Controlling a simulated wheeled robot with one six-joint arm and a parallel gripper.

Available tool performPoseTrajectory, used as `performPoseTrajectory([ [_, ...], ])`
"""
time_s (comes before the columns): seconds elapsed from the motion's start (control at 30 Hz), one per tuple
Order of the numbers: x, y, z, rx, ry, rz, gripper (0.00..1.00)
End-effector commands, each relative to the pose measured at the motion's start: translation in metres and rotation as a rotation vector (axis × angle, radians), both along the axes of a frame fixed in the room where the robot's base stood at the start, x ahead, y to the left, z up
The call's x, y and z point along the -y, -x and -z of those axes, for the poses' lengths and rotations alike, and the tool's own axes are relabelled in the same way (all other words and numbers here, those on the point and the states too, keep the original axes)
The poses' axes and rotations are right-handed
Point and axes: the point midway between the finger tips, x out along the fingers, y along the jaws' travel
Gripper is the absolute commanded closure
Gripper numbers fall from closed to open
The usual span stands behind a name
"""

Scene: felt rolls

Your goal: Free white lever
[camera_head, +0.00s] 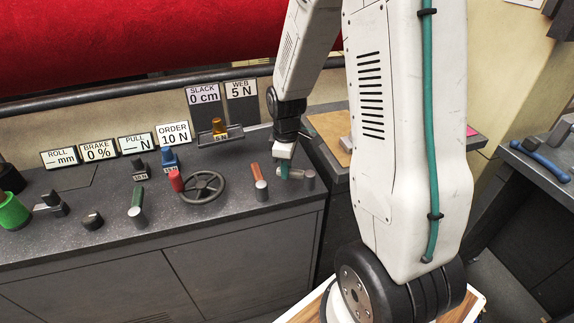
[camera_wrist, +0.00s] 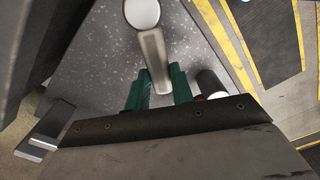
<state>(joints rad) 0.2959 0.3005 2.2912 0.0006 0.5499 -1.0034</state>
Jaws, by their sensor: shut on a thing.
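The white lever (camera_head: 297,174) is a pale bar beside a short grey round post (camera_head: 309,181) at the right end of the dark console. In the wrist view the pale lever bar (camera_wrist: 154,58) runs from a round whitish cap (camera_wrist: 142,12) down between the fingers. My gripper (camera_head: 284,170) is at the bar's far end from the post, low over the console top. Its green fingers (camera_wrist: 160,88) are shut on the bar, one on each side. The bar's gripped tip is partly hidden by the fingers.
Signs line the console's back, including "ORDER 10 N" (camera_head: 173,134) and "SLACK 0 cm" (camera_head: 203,94). A large red roll (camera_head: 150,40) hangs behind.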

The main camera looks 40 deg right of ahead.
Motion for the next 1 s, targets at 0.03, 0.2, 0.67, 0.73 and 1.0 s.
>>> performPoseTrajectory([
  [0.03, 0.0, 0.0, -0.001, 0.001, 0.001, -0.009, 1.0],
  [0.2, -0.001, 0.001, -0.001, 0.001, 0.001, -0.022, 1.0],
  [0.67, -0.001, 0.001, 0.0, -0.001, 0.001, -0.021, 0.55],
  [0.73, -0.001, 0.001, 0.0, -0.001, 0.001, -0.02, 0.55],
  [1.0, -0.001, 0.0, -0.014, 0.003, 0.002, -0.019, 0.55],
])
